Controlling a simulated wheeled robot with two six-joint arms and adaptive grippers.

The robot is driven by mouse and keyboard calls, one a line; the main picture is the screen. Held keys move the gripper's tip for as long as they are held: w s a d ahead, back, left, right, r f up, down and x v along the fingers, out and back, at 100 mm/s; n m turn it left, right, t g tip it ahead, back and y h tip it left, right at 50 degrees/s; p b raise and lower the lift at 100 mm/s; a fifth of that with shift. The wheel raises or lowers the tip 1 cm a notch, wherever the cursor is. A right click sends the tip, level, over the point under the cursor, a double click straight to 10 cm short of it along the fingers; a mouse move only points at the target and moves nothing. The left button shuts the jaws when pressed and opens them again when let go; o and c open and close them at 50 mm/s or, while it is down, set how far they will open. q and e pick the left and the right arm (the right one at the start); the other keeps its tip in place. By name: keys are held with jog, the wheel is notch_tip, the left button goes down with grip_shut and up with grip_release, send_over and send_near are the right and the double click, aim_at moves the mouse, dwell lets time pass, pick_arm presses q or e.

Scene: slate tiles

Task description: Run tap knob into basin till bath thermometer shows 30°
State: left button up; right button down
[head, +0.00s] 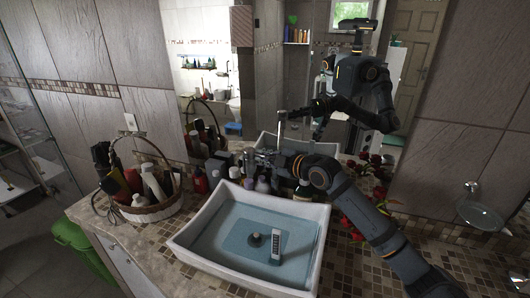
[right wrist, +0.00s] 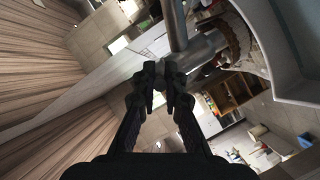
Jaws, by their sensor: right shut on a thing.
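The white basin (head: 187,240) holds clear water, with a dark round drain piece (head: 255,239) in it. The bath thermometer (head: 276,246), a white upright strip with a dark scale, stands in the water right of the drain; its reading is too small to make out. The chrome tap (head: 283,124) rises behind the basin; its metal body (right wrist: 203,51) also shows close up in the right wrist view. My right gripper (head: 256,160) is at the tap behind the basin, shut on the knob, which its fingers (right wrist: 160,80) mostly hide. My left gripper is not in view.
A wicker basket (head: 150,212) of bottles stands left of the basin. Several small bottles (head: 215,172) stand behind it. Red roses (head: 358,212) lie to the right, near my right arm. A large mirror (head: 330,90) backs the counter and reflects me.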

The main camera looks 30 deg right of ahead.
aim_at(255, 156)
jog(key=shift+s+a+r+m+h+p, duration=0.15)
jog(key=shift+a+m+h+p, duration=0.1)
jog(key=shift+m+h+p, duration=0.2)
jog(key=shift+s+a+r+m+h+p, duration=0.1)
jog(key=shift+a+m+h+p, duration=0.1)
jog(key=shift+m+h+p, duration=0.2)
jog(key=m+h, duration=0.1)
jog(key=a+m+h, duration=0.1)
jog(key=h, duration=0.1)
jog(key=m+h+p, duration=0.1)
jog(key=m+h, duration=0.1)
jog(key=shift+s+a+f+h, duration=0.2)
jog(key=shift+a+f+h, duration=0.05)
jog(key=shift+a, duration=0.05)
jog(key=shift+a+m+h, duration=0.2)
jog(key=shift+m+h, duration=0.3)
jog(key=shift+h, duration=0.15)
jog(key=shift+a+m+h, duration=0.2)
jog(key=shift+m+h, duration=0.25)
jog(key=shift+h, duration=0.2)
jog(key=shift+g, duration=0.3)
jog(key=shift+r, duration=0.1)
jog(key=c, duration=1.4)
grip_release()
jog(key=shift+a, duration=0.1)
